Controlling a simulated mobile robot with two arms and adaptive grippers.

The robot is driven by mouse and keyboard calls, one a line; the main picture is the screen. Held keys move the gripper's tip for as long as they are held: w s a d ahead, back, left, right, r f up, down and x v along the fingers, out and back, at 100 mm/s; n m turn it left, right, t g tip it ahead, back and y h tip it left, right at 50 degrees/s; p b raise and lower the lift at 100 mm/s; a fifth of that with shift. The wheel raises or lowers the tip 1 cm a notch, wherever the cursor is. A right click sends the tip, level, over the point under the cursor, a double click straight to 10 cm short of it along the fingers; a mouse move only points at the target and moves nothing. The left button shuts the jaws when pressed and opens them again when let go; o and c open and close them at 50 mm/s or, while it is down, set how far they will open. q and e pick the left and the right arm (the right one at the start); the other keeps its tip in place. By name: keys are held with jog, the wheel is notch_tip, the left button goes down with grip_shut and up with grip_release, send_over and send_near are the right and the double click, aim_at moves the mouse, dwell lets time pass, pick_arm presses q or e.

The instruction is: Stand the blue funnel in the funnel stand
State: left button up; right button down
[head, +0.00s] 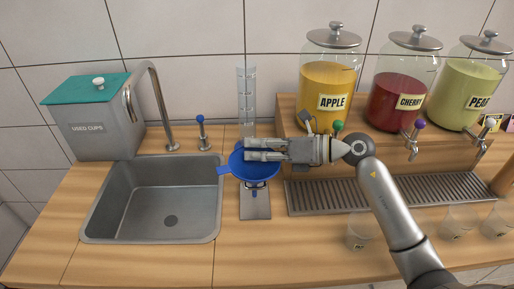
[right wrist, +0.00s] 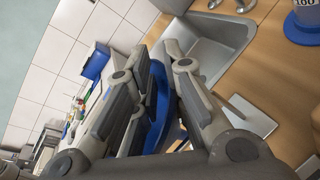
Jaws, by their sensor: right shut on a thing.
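The blue funnel (head: 262,174) is held by my right gripper (head: 247,149), whose fingers are shut across its rim. In the right wrist view the blue funnel (right wrist: 158,105) shows between the two fingers of the gripper (right wrist: 178,55). The funnel stand (head: 256,208) is a grey metal plate on the counter, just below the funnel in the head view. The funnel and gripper hide its upper part, and I cannot tell whether the funnel's spout is in it. My left gripper is in neither view.
A clear measuring cylinder (head: 246,95) stands close behind the funnel. The sink (head: 165,195) lies left, with a used cups bin (head: 98,125) behind. Juice jars stand on a wooden shelf (head: 385,150) at right, above a drip grate (head: 350,193). Clear cups (head: 360,235) stand in front.

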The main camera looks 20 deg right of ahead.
jog(key=shift+f, duration=0.1)
jog(key=c, duration=1.4)
grip_release()
